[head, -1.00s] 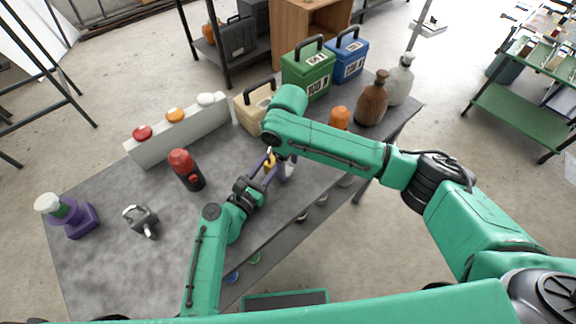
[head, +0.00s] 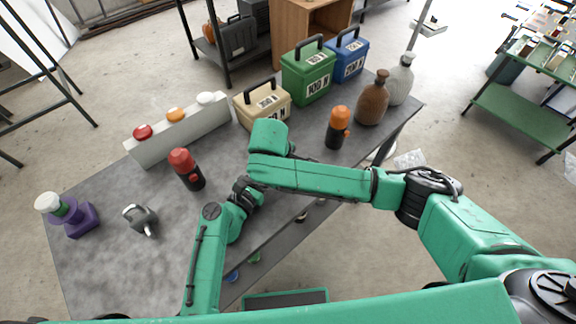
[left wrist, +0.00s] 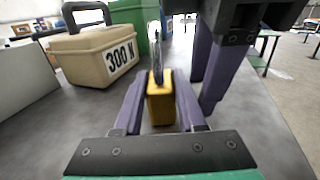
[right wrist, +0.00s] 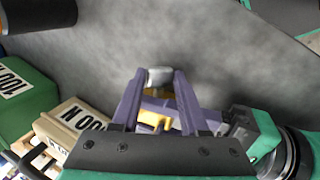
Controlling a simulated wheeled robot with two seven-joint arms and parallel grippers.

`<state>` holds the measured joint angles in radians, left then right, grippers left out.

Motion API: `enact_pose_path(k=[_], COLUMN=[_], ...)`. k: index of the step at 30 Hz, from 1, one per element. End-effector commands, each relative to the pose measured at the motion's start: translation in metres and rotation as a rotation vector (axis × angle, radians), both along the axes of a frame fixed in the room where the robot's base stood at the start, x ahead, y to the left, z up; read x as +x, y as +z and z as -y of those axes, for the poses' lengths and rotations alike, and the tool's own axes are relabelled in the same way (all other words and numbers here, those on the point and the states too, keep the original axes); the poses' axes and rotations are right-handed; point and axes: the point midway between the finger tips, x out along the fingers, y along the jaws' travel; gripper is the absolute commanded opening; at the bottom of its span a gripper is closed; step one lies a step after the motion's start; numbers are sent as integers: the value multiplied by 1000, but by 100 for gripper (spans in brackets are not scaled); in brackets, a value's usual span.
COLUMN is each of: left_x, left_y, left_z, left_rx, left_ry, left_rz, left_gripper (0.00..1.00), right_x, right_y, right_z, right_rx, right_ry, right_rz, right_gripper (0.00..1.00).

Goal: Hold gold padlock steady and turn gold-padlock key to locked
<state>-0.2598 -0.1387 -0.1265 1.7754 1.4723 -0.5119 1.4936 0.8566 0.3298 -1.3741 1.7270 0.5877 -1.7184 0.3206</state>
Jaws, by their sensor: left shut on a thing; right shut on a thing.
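The gold padlock (left wrist: 160,103) stands between the fingers of my left gripper (left wrist: 160,84), which is shut on its body. Its thin silver shackle (left wrist: 157,60) rises at the top. My right gripper (right wrist: 158,78) is close beside the padlock, its purple fingers to the right of it in the left wrist view. A small silver-grey piece (right wrist: 158,74), apparently the gold-padlock key, sits between the right fingertips. Whether it is in the keyhole, and its turn angle, cannot be told. In the head view my right arm hides the padlock and key.
A beige weight box (head: 262,103), a green box (head: 307,78) and a blue box (head: 347,60) stand behind. A red-topped torch (head: 187,169) and an orange-topped torch (head: 337,128) stand on the grey table (head: 110,187). A loose clamp-like object (head: 140,219) lies at left.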

Motion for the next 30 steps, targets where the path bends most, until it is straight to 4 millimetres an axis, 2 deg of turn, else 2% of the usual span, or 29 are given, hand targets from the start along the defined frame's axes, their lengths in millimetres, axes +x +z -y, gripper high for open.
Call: enact_pose_path(k=[11,12,14,25,28,30], left_x=[0,0,0,0,0,0], left_y=[0,0,0,0,0,0], left_z=[0,0,0,0,0,0], left_rx=[1,1,1,0,0,0], left_ry=[-1,-1,0,0,0,0], left_rz=[-1,-1,-1,0,0,0], left_gripper=[0,0,0,0,0,0], right_x=[-2,-2,-2,-2,-7,-12], right_y=[-1,-1,-1,3,16,31], right_z=[-1,-2,-2,-2,-6,-11], right_rx=[-35,-35,-35,-34,-31,-29], right_ry=[1,1,1,1,2,4], right_rz=[54,54,54,53,54,54], right_gripper=[0,48,70,72,72,72])
